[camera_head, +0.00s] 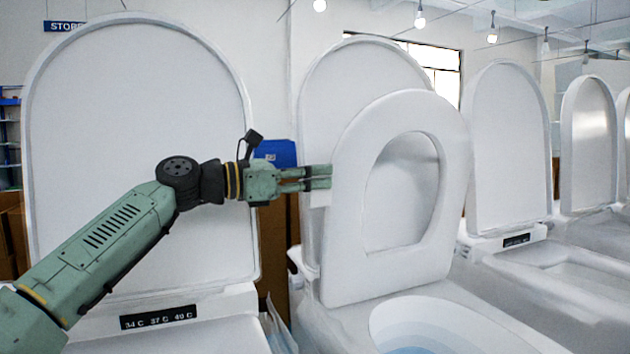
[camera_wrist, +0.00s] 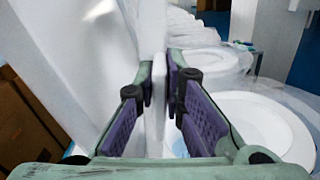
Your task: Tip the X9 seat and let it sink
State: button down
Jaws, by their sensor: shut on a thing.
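The white toilet seat (camera_head: 345,215) stands raised on the middle toilet, leaning a little forward from the upright lid (camera_head: 330,80) behind it. My gripper (camera_head: 322,177) is at the seat's left edge, about halfway up. In the wrist view my gripper (camera_wrist: 160,85) has one finger on each side of the seat (camera_wrist: 155,120), whose edge shows as a thin white strip between the pads. I see no X9 label.
Another toilet with a tall raised lid (camera_head: 130,130) stands at the left, behind my arm, with a display (camera_head: 158,317) at its base. More toilets with raised lids (camera_head: 508,150) line up at the right. Brown boxes (camera_wrist: 30,120) stand at the left in the wrist view.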

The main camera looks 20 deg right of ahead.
jog(key=shift+s, duration=0.1)
jog(key=c, duration=1.7)
grip_release()
